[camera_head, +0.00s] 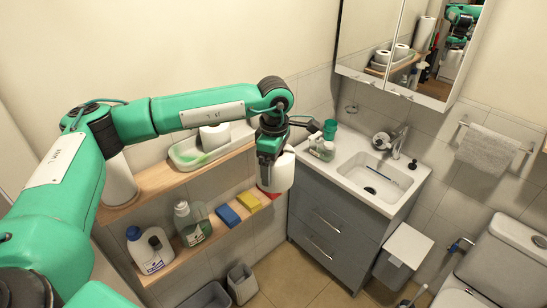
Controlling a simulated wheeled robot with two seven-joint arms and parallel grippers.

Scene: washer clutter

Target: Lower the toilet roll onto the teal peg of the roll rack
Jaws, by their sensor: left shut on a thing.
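My left gripper (270,158) hangs over the right end of the wall shelves and is shut on the white toilet roll (284,174). The roll is partly hidden by the gripper and is beside the sink cabinet. I cannot make out the teal peg or the roll rack for certain; the arm and gripper hide part of the shelf. My right gripper is not in view.
A pale green tray (184,161) and another white roll (215,137) are on the upper shelf (160,180). Bottles, a blue sponge (228,215) and a yellow sponge (249,201) line the lower shelf.

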